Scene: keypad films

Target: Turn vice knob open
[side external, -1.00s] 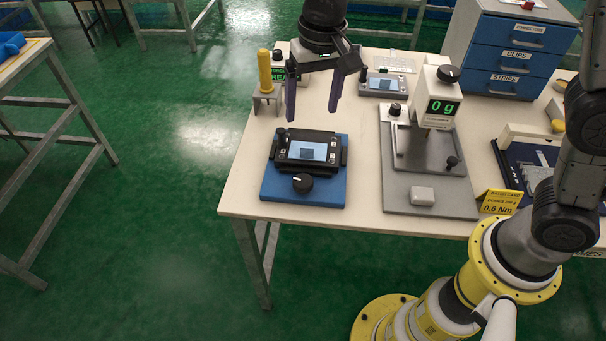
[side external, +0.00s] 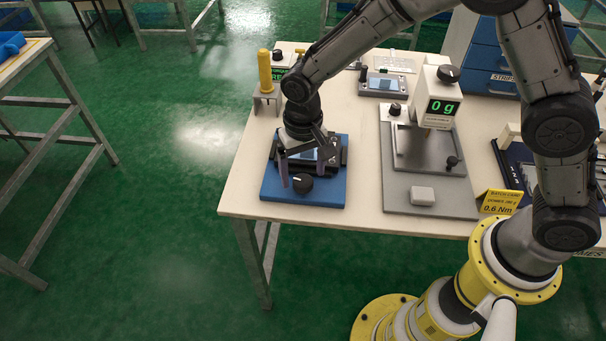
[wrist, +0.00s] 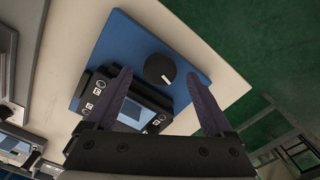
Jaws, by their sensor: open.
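The vice knob (side external: 303,183) is a round black knob with a white mark, on the front of a blue base plate (side external: 319,200). In the wrist view the knob (wrist: 160,69) lies beyond and between the fingertips. My gripper (side external: 301,172) is open above the vice, its purple fingers pointing down with one on each side of the knob; contact cannot be told. In the wrist view the fingers (wrist: 165,85) are well apart and empty. The black vice with a small device and screen (wrist: 131,112) sits behind the knob, partly hidden by my gripper in the side view.
A grey press with a "0 g" display (side external: 439,107) stands right of the vice. A yellow-handled tool (side external: 265,72) stands in a holder behind left. A small keypad device (side external: 384,84) lies at the back. The table's front edge (side external: 285,211) is close to the blue plate.

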